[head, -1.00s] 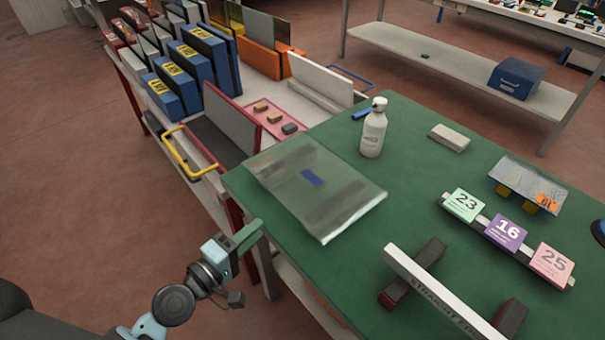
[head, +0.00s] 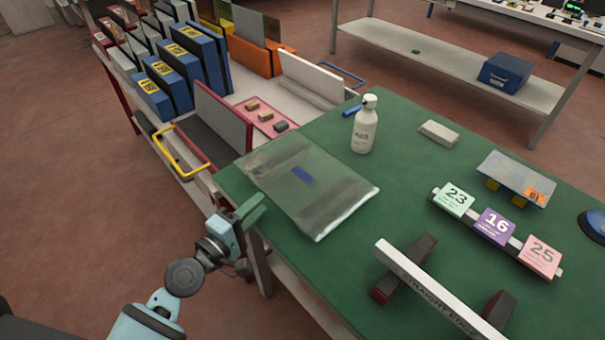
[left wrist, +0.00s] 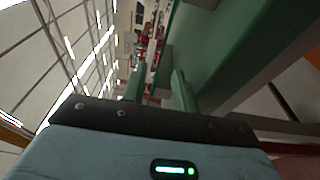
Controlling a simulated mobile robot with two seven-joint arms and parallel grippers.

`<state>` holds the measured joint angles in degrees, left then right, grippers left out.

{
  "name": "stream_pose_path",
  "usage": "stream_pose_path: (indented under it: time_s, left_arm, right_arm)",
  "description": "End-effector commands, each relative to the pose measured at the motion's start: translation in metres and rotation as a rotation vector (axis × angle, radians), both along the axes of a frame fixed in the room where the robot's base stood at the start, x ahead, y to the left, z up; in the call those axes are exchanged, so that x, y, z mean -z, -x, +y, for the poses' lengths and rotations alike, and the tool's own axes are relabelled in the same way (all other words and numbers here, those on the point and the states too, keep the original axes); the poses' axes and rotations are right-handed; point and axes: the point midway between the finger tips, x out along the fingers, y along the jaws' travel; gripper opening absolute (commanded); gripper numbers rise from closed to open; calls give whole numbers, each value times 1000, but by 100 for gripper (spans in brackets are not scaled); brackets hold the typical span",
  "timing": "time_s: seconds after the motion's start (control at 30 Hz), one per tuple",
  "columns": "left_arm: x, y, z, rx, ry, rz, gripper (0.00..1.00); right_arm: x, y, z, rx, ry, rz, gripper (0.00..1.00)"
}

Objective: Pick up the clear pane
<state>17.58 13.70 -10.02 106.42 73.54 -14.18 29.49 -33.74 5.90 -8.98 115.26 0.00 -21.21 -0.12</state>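The clear pane (head: 340,195) lies flat on the green table (head: 330,268), near its left edge. It is see-through, with a pale bright edge and a small blue mark (head: 303,174) near its middle. My left gripper (head: 252,210) is beside the table's left edge, just left of the pane and apart from it. In the left wrist view, the two green fingers (left wrist: 158,90) stand apart with nothing between them, so it is open. A large green surface fills the upper right there. My right gripper is not in view.
A white bottle (head: 364,128) stands behind the pane. A straightedge (head: 425,290) on dark blocks is in front. A cart with a yellow handle (head: 180,153) stands left.

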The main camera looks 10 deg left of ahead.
Motion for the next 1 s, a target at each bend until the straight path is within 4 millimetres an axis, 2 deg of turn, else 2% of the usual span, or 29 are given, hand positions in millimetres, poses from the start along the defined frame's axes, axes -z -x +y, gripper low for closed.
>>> stream_pose_path:
  time_s: [0.03, 0.23, 0.57, 0.8, 1.0]
  left_arm:
    - [-6, -9, -4, 0, 3, -5, 29]
    - [-4, -30, -14, 0, 0, -3, 29]
    - [-3, -35, -17, 0, 0, -1, 29]
    - [-3, -34, -17, 0, 0, -1, 0]
    - [-3, -34, -16, 0, 0, -1, 0]
  right_arm:
    - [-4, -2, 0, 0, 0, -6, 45]
    - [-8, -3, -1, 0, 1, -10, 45]
    - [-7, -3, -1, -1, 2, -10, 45]
    - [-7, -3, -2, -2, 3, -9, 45]
    - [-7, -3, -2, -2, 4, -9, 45]
